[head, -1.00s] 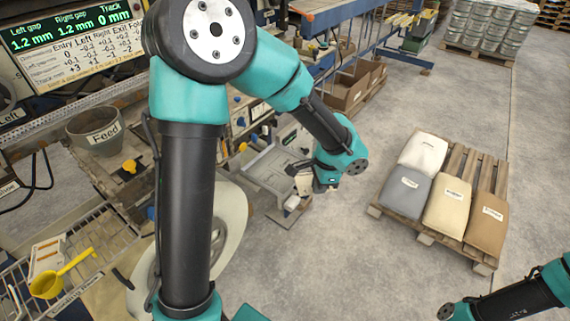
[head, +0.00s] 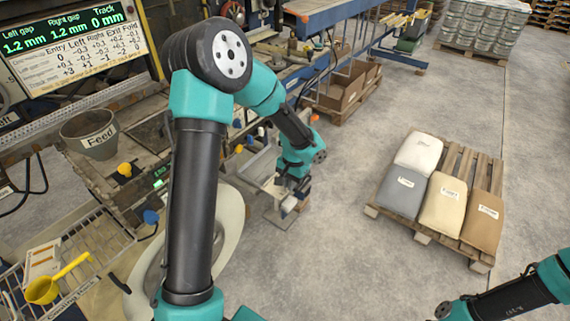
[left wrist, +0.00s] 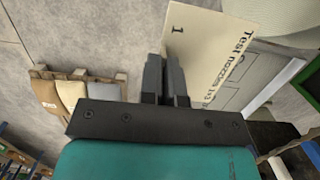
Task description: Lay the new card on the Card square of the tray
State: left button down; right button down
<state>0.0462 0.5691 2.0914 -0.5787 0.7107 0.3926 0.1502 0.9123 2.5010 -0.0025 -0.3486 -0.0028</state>
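My left gripper (head: 283,190) is at the end of the left arm, beyond the machine's front side and above the floor. In the left wrist view its fingers (left wrist: 166,82) are closed on the edge of a cream card (left wrist: 205,45) printed "1" and "Test" with more text, partly unreadable. The card sticks out past the fingertips. A grey panel with dark outlines (left wrist: 247,78), possibly the tray, lies behind the card in that view. No Card label is readable. My right arm shows at the lower right in the head view; its gripper is out of frame.
A Feed pot (head: 90,134) and a rack with a yellow ladle (head: 43,290) are at left. A pallet (head: 456,160) with several sacks stands at right. Cardboard boxes (head: 345,87) are behind the gripper. The floor between gripper and pallet is clear.

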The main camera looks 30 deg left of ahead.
pick_arm(q)
jog(key=w+a, duration=0.2)
jog(key=w, duration=0.2)
jog(key=w+a+f, duration=0.1)
jog(key=w+a, duration=0.2)
jog(key=w, duration=0.1)
jog(key=w+a, duration=0.3)
jog(key=w, duration=0.2)
jog(key=shift+f, duration=0.2)
jog(key=shift+f, duration=0.1)
jog(key=shift+f, duration=1.7)
jog(key=shift+f, duration=0.15)
jog(key=c, duration=1.3)
grip_release()
jog(key=shift+c, duration=0.2)
notch_tip(320, 180, up, 12)
jog(key=w, duration=0.1)
jog(key=shift+w+d, duration=0.15)
jog(key=shift+w, duration=0.2)
